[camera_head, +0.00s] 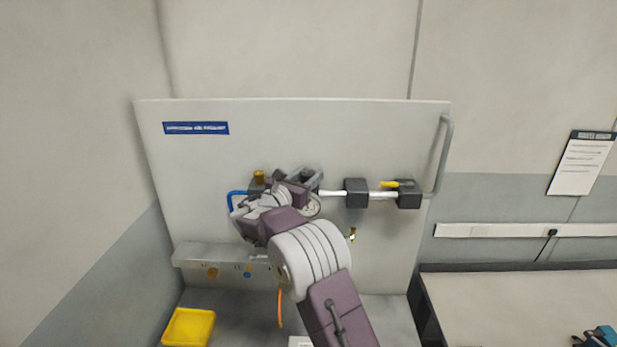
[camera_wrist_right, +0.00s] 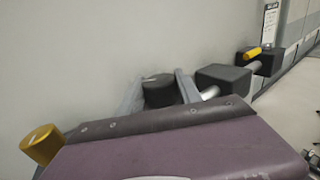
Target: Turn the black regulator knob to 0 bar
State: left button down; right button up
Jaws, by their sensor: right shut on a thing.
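The black regulator knob (camera_wrist_right: 158,91) shows in the right wrist view between the two grey fingers of my right gripper (camera_wrist_right: 160,88). My right gripper (camera_head: 306,176) is shut on the knob, at the panel (camera_head: 200,160) in the head view. My right arm reaches up from the bottom and covers much of the regulator. A round pressure gauge (camera_head: 313,206) is partly hidden behind my wrist, and its reading cannot be made out. My left gripper is not in view.
A brass-coloured part (camera_head: 259,177) stands left of the knob. A white pipe (camera_head: 333,193) runs right through dark blocks (camera_head: 356,193) to a valve with a yellow lever (camera_head: 391,184). A yellow bin (camera_head: 188,327) sits lower left. A bench (camera_head: 520,305) stands at right.

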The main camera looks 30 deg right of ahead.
jog(key=shift+f, duration=0.45)
jog(key=o, duration=1.3)
jog(key=shift+o, duration=0.3)
jog(key=shift+r, duration=0.15)
jog(key=shift+a, duration=0.1)
jog(key=b+v, duration=0.1)
jog(key=v, duration=0.1)
jog(key=b+v, duration=0.2)
jog(key=shift+s+a+f, duration=0.2)
jog(key=shift+a+f, duration=0.05)
jog(key=shift+a, duration=0.05)
jog(key=v, duration=0.1)
jog(key=b+v, duration=0.1)
jog(key=v, duration=0.2)
jog(key=shift+s+r+b, duration=0.1)
jog(key=shift+r+b, duration=0.2)
jog(key=shift+r, duration=0.05)
